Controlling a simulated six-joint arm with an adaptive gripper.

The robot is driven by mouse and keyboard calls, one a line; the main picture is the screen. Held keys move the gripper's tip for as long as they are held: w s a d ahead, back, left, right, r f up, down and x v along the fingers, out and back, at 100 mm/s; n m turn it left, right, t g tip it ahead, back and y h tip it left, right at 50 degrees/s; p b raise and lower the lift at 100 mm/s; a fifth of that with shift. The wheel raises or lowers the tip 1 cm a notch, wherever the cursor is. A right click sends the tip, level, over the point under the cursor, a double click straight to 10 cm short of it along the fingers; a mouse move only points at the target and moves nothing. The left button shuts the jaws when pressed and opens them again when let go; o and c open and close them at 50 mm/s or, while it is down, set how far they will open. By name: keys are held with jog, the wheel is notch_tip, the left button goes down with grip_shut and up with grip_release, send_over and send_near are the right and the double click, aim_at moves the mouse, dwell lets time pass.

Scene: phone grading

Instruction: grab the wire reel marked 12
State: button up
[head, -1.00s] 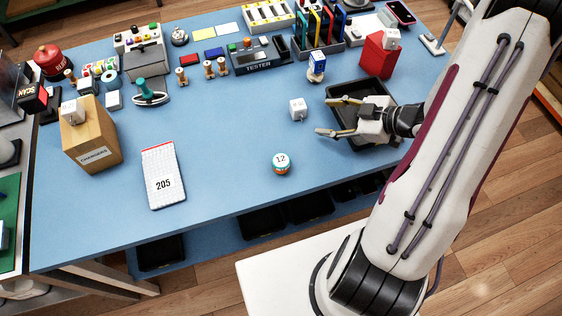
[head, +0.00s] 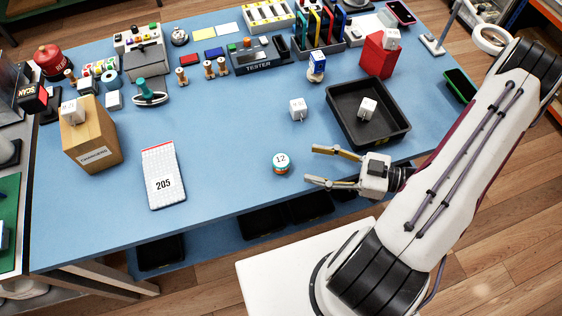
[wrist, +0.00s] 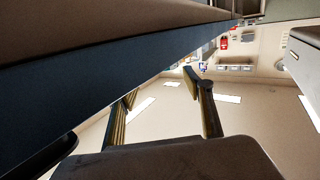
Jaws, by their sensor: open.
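The wire reel marked 12 (head: 281,163) stands on the blue table near its front edge in the head view. It is small, with a white top bearing the number and a green and orange side. My gripper (head: 309,167) is open and empty just to the right of the reel, its two fingers pointing left towards it and apart from it. In the wrist view my gripper (wrist: 160,92) shows both fingers spread with nothing between them. The reel cannot be made out in the wrist view.
A black tray (head: 345,133) holding a white cube (head: 367,107) lies behind my gripper. Another white cube (head: 298,108) stands behind the reel. The table (head: 225,155) is clear between pad and reel.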

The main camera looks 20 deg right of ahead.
aim_at(287, 162)
jog(key=shift+s+a+f, duration=0.2)
jog(key=shift+s, duration=0.15)
jog(key=shift+w+a, duration=0.1)
jog(key=shift+a, duration=0.05)
jog(key=shift+x, duration=1.1)
jog(key=shift+a, duration=0.2)
jog(key=shift+s+x, duration=0.25)
jog(key=shift+x, duration=2.35)
jog(key=shift+r, duration=0.2)
